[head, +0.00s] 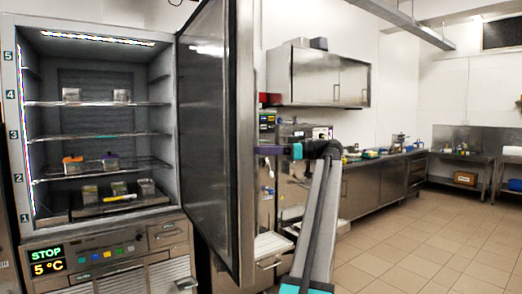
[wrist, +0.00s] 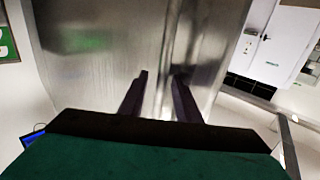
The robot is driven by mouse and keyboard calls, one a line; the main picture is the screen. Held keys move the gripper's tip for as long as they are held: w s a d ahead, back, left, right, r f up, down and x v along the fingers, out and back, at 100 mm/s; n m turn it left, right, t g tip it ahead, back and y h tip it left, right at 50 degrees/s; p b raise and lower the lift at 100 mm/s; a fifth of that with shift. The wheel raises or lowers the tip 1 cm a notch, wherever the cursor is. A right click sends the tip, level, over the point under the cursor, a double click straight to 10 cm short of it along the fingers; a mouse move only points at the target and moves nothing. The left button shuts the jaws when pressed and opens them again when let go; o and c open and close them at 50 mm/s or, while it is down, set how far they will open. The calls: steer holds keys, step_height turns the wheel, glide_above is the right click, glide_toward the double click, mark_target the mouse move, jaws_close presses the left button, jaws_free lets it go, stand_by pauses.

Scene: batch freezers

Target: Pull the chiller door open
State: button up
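The chiller (head: 98,220) stands at the left in the head view. Its door (head: 212,140) is swung well out from the cabinet, so the lit interior shows. My gripper (head: 262,149) is at the outer side of the door, close to its free edge. In the wrist view, the two dark fingers (wrist: 161,76) are apart and point at the door's brushed metal face (wrist: 95,50). A bright vertical strip shows between them. I cannot make out a handle clearly, or whether the fingertips touch the door.
Wire shelves (head: 100,103) inside the chiller hold several small containers. Its panel display (head: 47,261) reads STOP, 5 °C. Behind my arm are a steel counter (head: 375,187) and a wall cabinet (head: 318,76). The tiled floor (head: 420,255) at the right is clear.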

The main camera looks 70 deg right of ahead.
steer(key=shift+s, duration=0.1)
steer(key=p+v, duration=0.5)
steer(key=v, duration=0.8)
steer(key=shift+s, duration=0.35)
steer(key=shift+c, duration=0.3)
